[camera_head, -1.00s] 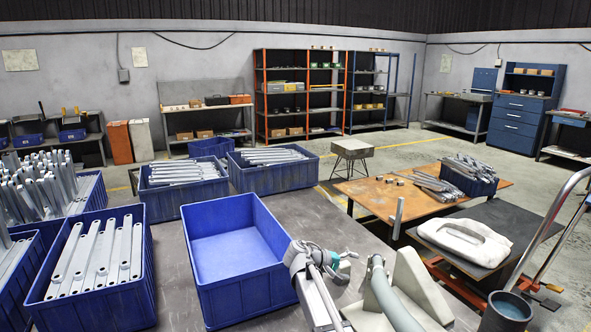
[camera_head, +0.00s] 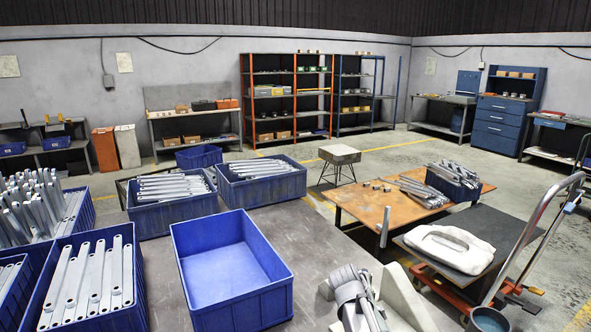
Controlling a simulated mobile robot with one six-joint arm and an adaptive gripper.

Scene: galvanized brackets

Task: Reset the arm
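My arm (camera_head: 354,297) shows only as grey links at the bottom centre, folded close to my body. My gripper's fingers cannot be made out in this view. A blue bin (camera_head: 232,275) right of centre-left stands empty on the grey table, left of my arm. A blue bin (camera_head: 140,305) to its left holds several long galvanized brackets (camera_head: 92,278) lying side by side. No bracket shows at the visible part of my arm.
More blue bins with brackets stand behind (camera_head: 262,188) and at the far left. An orange-brown table (camera_head: 360,205) with brackets and a cart (camera_head: 480,262) with a white moulded piece stand to the right. Grey table surface (camera_head: 310,240) between is clear.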

